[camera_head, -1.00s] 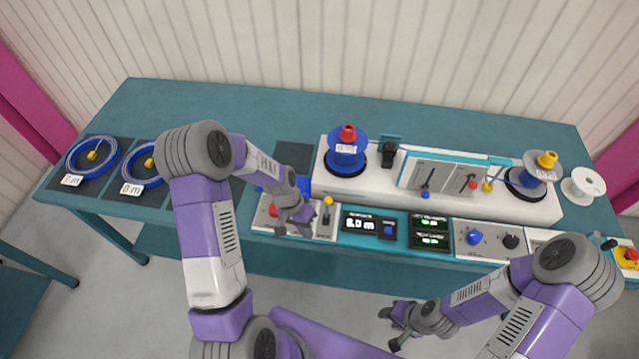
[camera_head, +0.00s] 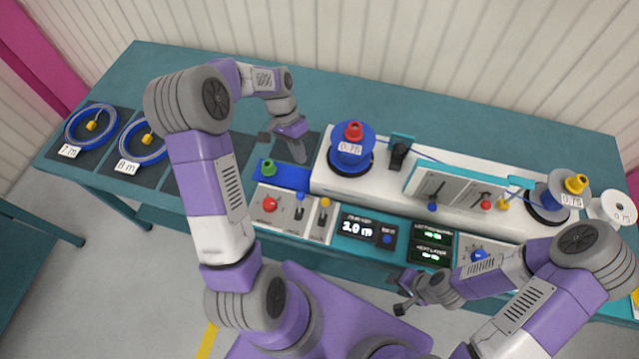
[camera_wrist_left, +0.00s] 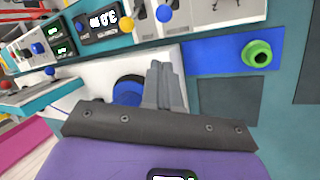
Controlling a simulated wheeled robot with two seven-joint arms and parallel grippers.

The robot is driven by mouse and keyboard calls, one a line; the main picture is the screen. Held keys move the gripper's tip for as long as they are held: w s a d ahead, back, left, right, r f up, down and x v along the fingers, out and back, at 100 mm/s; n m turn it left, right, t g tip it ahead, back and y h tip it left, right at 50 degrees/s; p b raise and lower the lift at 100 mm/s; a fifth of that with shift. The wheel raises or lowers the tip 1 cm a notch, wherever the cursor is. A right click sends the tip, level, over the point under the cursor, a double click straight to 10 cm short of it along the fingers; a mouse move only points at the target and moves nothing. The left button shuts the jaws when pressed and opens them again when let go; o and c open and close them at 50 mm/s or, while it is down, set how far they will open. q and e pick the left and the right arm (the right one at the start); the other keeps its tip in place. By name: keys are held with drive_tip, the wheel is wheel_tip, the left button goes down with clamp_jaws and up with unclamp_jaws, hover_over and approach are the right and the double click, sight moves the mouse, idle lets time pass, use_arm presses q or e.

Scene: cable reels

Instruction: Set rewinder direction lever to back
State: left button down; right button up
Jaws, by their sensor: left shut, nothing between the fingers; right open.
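The control panel (camera_head: 285,213) at the front of the bench carries a blue-knobbed lever (camera_head: 300,198) and a yellow-knobbed lever (camera_head: 325,203) side by side. I cannot read which one is the rewinder direction lever. The left wrist view also shows the blue knob (camera_wrist_left: 163,13) and the yellow knob (camera_wrist_left: 127,23) near its top edge. My left gripper (camera_head: 298,152) is shut and empty, behind the panel and left of the blue reel, apart from both levers; its fingers (camera_wrist_left: 163,85) are together. My right gripper (camera_head: 402,300) is open and empty in front of the bench.
The blue reel (camera_head: 350,152) is on the white machine. The display (camera_head: 357,229) is to the right. Coiled cables (camera_head: 92,127) lie at far left.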

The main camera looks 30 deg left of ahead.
use_arm(q)
approach(324, 210)
drive_tip(key=w+a+f, duration=0.3)
drive_tip(key=a+f, duration=0.1)
drive_tip(key=f, duration=0.1)
drive_tip(key=d, duration=0.1)
drive_tip(key=s+d, duration=0.1)
drive_tip(key=d, duration=0.1)
drive_tip(key=shift+s+r, duration=0.1)
drive_tip(key=shift+s, duration=0.1)
drive_tip(key=shift+s+d, duration=0.2)
drive_tip(key=shift+d, duration=0.2)
drive_tip(key=shift+b, duration=0.35)
drive_tip(key=shift+s+r+t, duration=0.2)
drive_tip(key=shift+s+t, duration=0.1)
drive_tip(key=shift+t, duration=0.1)
drive_tip(key=shift+d, duration=0.1)
